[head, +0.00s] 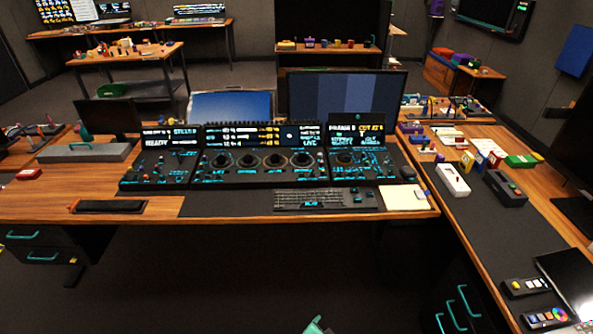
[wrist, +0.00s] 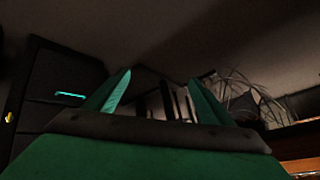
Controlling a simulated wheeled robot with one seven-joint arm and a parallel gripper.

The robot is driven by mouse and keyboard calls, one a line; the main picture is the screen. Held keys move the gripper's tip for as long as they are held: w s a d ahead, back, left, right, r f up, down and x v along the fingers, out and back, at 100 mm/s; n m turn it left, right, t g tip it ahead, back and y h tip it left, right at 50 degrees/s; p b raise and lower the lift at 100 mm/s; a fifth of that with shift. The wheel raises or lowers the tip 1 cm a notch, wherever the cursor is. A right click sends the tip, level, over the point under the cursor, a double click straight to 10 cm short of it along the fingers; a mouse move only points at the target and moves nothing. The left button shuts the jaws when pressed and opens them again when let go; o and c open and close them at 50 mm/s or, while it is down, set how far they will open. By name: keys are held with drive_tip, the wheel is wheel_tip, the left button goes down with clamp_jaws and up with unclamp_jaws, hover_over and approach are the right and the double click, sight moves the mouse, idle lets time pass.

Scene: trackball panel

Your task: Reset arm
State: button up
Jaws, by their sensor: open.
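My gripper (head: 318,326) shows as a small green tip at the bottom edge of the head view, low in front of the desk. In the wrist view my gripper (wrist: 160,95) has two green fingers standing apart with nothing between them, so it is open and empty. The trackball panel (head: 262,160) stands on the wooden desk, dark with cyan-lit labels and several round trackballs. My gripper is well apart from it. Most of my arm is out of view.
A keyboard (head: 310,199) and a notepad (head: 404,197) lie in front of the panel. A side desk (head: 510,240) on the right holds boxes and small controllers. Drawers (head: 45,243) sit under the desk at left. The floor (head: 200,290) in front is clear.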

drive_tip(key=s+a+r+n+t+y, duration=0.1)
drive_tip(key=s+a+r+n+t, duration=0.25)
drive_tip(key=s, duration=0.65)
drive_tip(key=s+a+r+n+t+y, duration=0.15)
drive_tip(key=s+a+r, duration=0.35)
drive_tip(key=s, duration=0.6)
drive_tip(key=s+a+r+n+t, duration=0.1)
drive_tip(key=s+r, duration=0.3)
drive_tip(key=r, duration=0.4)
drive_tip(key=s+a+r+n+t, duration=0.1)
drive_tip(key=s+r+n, duration=0.1)
drive_tip(key=s+r, duration=0.3)
drive_tip(key=s+r+n+t, duration=0.1)
drive_tip(key=s+r, duration=0.3)
drive_tip(key=r, duration=0.9)
drive_tip(key=shift+s+a+n+y, duration=0.3)
drive_tip(key=shift+s+a+y, duration=0.05)
drive_tip(key=shift+a, duration=0.05)
drive_tip(key=shift+r, duration=0.1)
